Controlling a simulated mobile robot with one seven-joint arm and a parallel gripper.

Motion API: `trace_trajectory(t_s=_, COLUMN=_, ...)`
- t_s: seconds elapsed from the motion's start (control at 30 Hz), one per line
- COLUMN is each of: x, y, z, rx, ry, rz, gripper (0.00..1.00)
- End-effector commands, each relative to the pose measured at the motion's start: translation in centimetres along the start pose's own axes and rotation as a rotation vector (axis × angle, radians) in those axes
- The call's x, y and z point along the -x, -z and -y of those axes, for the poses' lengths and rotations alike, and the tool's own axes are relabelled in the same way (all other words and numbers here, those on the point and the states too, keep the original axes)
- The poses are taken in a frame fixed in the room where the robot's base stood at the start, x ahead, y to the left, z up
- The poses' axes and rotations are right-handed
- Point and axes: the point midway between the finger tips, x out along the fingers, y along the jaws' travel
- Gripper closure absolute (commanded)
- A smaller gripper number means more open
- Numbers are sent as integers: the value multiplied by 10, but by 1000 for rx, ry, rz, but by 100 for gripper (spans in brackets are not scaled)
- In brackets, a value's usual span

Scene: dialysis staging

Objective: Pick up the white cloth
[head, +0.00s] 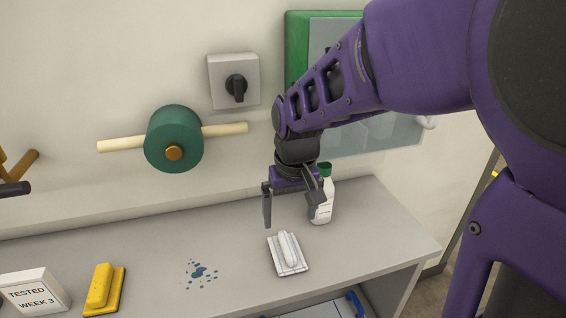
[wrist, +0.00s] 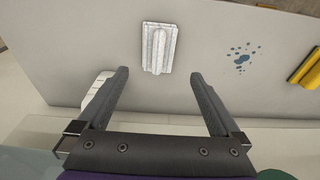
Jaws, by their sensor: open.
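The white cloth (head: 287,254) lies folded on the grey counter, with a raised ridge along its middle. My gripper (head: 290,216) is open and empty above the counter, over the area just behind the cloth. In the wrist view the cloth (wrist: 159,48) lies beyond the fingertips, near the middle between their lines. My two fingers (wrist: 162,80) are spread wide and touch nothing that I can see.
A white bottle (head: 325,203) with a green cap stands right behind my gripper, partly hidden by a finger. Blue spots (head: 200,272) mark the counter left of the cloth.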

Motion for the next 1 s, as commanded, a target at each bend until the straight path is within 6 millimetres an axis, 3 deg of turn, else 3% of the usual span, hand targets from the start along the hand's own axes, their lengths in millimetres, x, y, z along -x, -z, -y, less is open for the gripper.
trace_trajectory(t_s=0.1, x=-31, y=-1, z=0, rx=0, ry=-2, rz=7, gripper=0)
trace_trajectory(t_s=0.3, x=-69, y=-1, z=0, rx=-2, ry=-1, rz=5, gripper=0)
trace_trajectory(t_s=0.57, x=-88, y=1, z=-1, rx=-2, ry=-1, rz=2, gripper=0)
trace_trajectory(t_s=0.83, x=-126, y=10, z=-4, rx=-3, ry=-1, rz=4, gripper=0)
trace_trajectory(t_s=1.0, x=-137, y=10, z=-3, rx=-2, ry=0, rz=1, gripper=0)
